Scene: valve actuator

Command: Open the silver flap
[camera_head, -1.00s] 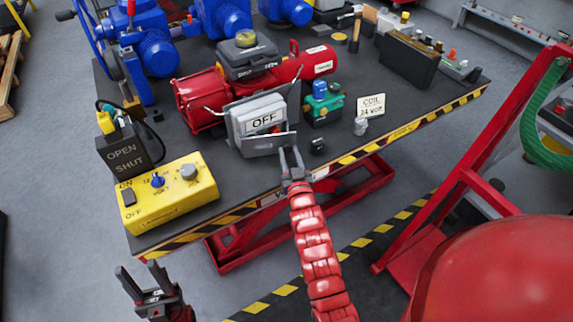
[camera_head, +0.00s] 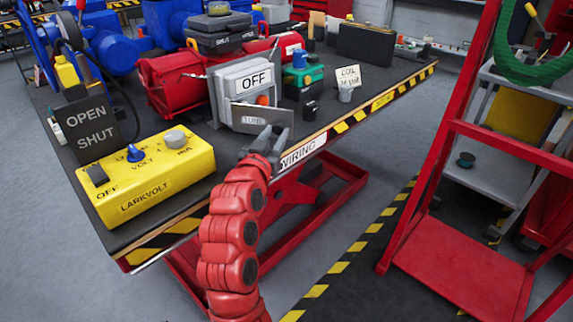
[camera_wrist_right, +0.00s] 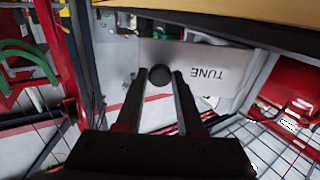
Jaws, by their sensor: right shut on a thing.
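The silver flap (camera_head: 262,119) is a flat grey plate at the front of the grey box marked OFF (camera_head: 248,84), near the table's front edge. In the right wrist view the flap (camera_wrist_right: 207,68) carries the word TUNE and a dark round knob (camera_wrist_right: 160,75). My right gripper (camera_head: 270,133) is at the flap's lower edge, shut on the knob between its fingertips. The flap stands in front of the box's lower part; its exact angle is hard to tell. My left gripper is not in view.
A yellow LARKVOLT box (camera_head: 150,182) and a dark OPEN/SHUT block (camera_head: 88,128) stand at the left. A green device (camera_head: 302,82) and a COIL card (camera_head: 348,77) are to the right. A red frame (camera_head: 452,150) rises from the floor at the right.

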